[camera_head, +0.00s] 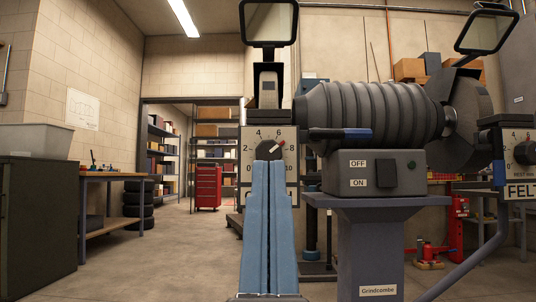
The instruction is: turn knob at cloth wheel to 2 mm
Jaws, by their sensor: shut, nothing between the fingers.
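A dark round knob (267,150) sits on a white dial plate (247,185) at the left end of the grinder. The numbers 2, 4 and 6 show around it. A pale mark on the knob seems to point up and right, toward a red spot just past 6; the exact reading is too small to tell. My gripper (269,163) is shut and empty, its blue fingers pointing up at the knob's lower edge. Whether they touch it I cannot tell. The fingers hide the lower middle of the plate and any wheel name there.
A second dial (525,153) above a FELT label (520,191) is at the right edge. The grey grinder (370,110) has a blue-tipped lever (350,133) beside the knob and an OFF/ON switch box (374,173) on a pedestal (372,245). Open floor lies left.

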